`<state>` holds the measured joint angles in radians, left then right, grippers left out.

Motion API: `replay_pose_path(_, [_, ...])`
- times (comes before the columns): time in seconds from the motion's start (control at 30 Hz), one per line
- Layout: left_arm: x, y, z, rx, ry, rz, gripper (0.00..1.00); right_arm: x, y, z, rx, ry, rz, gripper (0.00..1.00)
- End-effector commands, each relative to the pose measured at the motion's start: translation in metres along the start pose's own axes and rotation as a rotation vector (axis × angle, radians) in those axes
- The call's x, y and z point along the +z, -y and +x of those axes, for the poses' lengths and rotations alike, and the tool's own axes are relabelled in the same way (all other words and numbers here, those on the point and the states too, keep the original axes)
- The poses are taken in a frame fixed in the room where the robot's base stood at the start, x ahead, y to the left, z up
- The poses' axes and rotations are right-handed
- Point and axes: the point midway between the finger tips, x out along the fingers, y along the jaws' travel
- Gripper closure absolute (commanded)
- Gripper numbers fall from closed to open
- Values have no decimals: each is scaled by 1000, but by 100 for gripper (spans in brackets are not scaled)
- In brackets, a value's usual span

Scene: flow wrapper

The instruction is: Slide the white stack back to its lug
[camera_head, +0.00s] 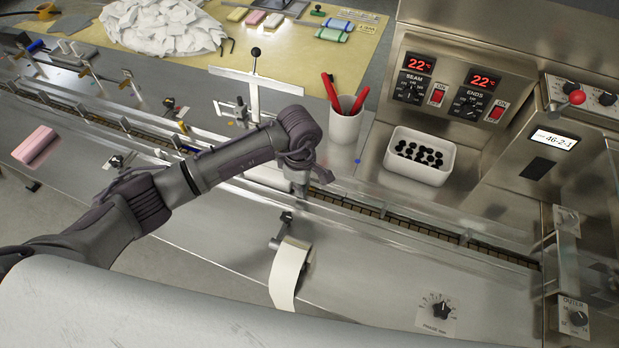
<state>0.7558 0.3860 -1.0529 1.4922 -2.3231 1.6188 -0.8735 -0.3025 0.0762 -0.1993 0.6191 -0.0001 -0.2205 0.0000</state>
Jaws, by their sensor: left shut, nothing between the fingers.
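My left arm reaches in from the left, and its gripper (301,190) points down over the long conveyor channel (395,218). The gripper is shut with nothing seen between its fingers; the fingertips are small and partly hidden by the wrist. I cannot clearly make out the white stack in the channel; my arm hides part of the channel. Small upright lugs (125,124) stand along the channel at the left. My right gripper is not in view.
A pink stack (35,147) lies at the far left. A white cup with red pens (345,124) and a white bin of black pieces (420,158) stand behind the channel. A cream strip (288,272) hangs in front. A white paper heap (160,28) lies at the back.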

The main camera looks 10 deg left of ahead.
Motion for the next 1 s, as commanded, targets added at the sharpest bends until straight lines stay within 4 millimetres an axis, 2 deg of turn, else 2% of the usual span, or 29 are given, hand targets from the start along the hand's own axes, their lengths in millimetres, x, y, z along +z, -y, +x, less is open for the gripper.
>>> replay_pose_path(0.03, [-5, 2, -2, -5, 1, -1, 100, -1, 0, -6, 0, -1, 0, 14])
replay_pose_path(0.2, [-14, 1, 0, -2, 2, 1, 100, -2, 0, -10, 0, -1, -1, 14])
replay_pose_path(0.53, [-16, 1, 1, -2, 2, 2, 100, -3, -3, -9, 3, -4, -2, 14])
replay_pose_path(0.67, [-26, 0, 4, -1, -1, 0, 100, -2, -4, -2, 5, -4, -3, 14])
replay_pose_path(0.8, [-47, 0, 4, -1, -2, -1, 100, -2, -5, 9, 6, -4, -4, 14])
replay_pose_path(1.0, [-50, 1, 1, -4, 2, 1, 100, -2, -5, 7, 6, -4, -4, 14])
